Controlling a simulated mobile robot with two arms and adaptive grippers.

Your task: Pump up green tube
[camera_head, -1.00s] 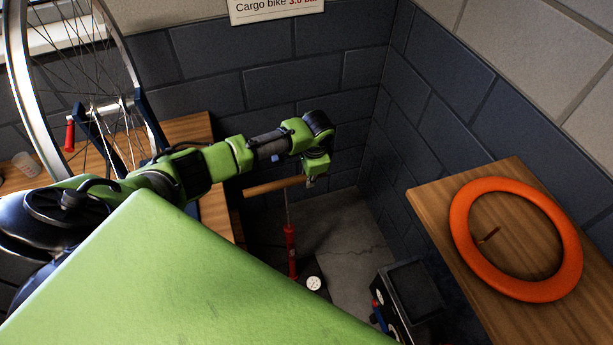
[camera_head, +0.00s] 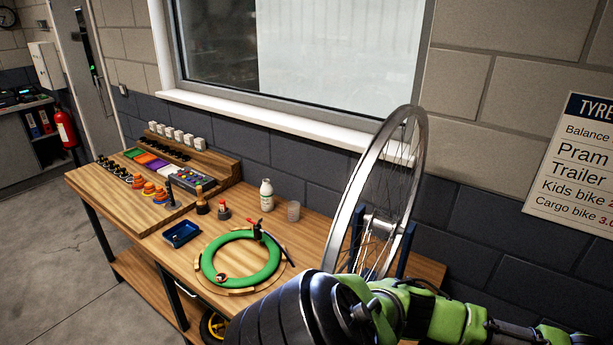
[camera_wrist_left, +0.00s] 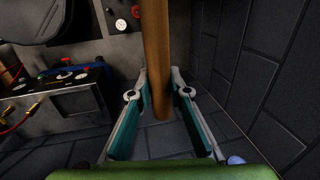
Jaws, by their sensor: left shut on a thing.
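The green tube (camera_head: 212,268) lies as a ring on a round wooden cradle (camera_head: 243,291) on the bench. A small black and red fitting (camera_head: 257,231) stands at its back right edge, and I cannot tell whether it is joined to the valve. In the left wrist view my left gripper (camera_wrist_left: 160,92) is shut on the wooden pump handle (camera_wrist_left: 155,45), which runs lengthwise between its teal fingers. The pump body is hidden there. My right gripper is in neither current view.
My left arm covers the bench's front right. A tyre pressure sign (camera_head: 580,165) hangs right.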

